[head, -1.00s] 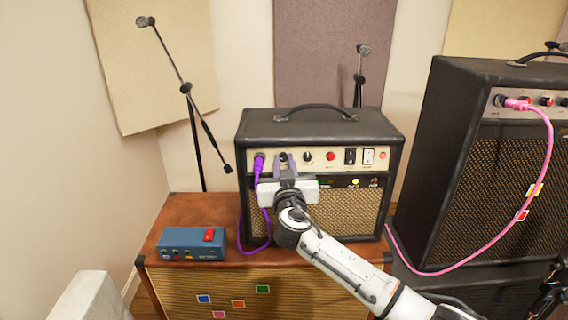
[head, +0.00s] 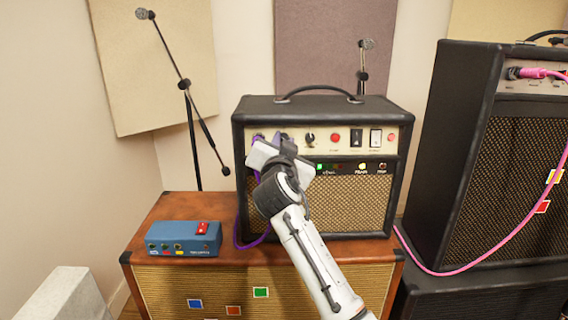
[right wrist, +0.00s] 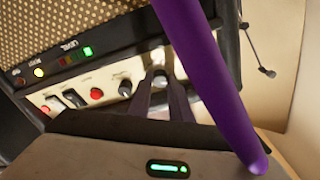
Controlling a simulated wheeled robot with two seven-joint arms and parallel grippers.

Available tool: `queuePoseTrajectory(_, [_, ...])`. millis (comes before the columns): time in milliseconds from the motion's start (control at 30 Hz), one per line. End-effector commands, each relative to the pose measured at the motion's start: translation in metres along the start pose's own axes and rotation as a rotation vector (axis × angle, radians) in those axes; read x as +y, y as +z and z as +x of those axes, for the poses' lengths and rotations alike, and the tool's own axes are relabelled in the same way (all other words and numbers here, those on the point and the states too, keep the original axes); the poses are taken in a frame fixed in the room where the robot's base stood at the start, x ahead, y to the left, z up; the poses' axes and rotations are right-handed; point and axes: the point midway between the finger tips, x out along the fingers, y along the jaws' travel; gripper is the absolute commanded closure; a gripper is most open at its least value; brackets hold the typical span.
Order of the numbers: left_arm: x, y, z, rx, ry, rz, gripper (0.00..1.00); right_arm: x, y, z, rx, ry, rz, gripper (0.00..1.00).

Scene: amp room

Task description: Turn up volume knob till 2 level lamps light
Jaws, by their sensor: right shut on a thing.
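The small amp (head: 348,205) stands on a brown cabinet, with a row of controls on its cream panel. My right gripper (head: 283,143) is shut on a knob left of a bare black knob (head: 310,140). In the right wrist view, the fingertips (right wrist: 160,80) close around the gripped knob (right wrist: 159,74), mostly hidden between them. The bare knob (right wrist: 125,88) is beside it. Below the panel, a green level lamp (head: 320,167) is lit, also in the wrist view (right wrist: 88,51); the lamp beside it looks dark or dim. My left gripper is not in view.
A purple cable (right wrist: 200,70) plugged into the amp passes close beside my right gripper. A blue box with a red switch (head: 184,238) sits on the cabinet (head: 290,262). A larger amp (head: 455,150) with a pink cable stands at the right.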

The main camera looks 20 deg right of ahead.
Motion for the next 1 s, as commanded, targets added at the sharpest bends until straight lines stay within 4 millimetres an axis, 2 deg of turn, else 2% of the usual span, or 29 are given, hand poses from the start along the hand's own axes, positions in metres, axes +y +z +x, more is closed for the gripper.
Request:
queuePoseTrajectory(33, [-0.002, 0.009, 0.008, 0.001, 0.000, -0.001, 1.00, 0.002, 0.006, 0.000, 0.000, 0.007, 0.037, 1.00])
queuePoseTrajectory(267, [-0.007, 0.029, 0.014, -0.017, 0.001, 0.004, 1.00, 0.001, 0.004, 0.000, 0.003, 0.032, 0.150, 1.00])
queuePoseTrajectory(533, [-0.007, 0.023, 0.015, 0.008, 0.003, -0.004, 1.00, -0.001, 0.001, 0.000, 0.006, 0.045, 0.207, 1.00])
queuePoseTrajectory(933, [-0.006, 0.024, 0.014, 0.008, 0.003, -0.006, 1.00, -0.001, -0.001, 0.000, 0.007, 0.047, 0.212, 1.00])
queuePoseTrajectory(967, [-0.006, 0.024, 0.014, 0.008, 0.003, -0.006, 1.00, -0.001, -0.001, 0.000, 0.007, 0.047, 0.212, 0.79])
queuePoseTrajectory(1000, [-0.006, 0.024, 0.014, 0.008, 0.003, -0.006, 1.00, -0.001, -0.001, 0.000, 0.007, 0.047, 0.212, 0.72])
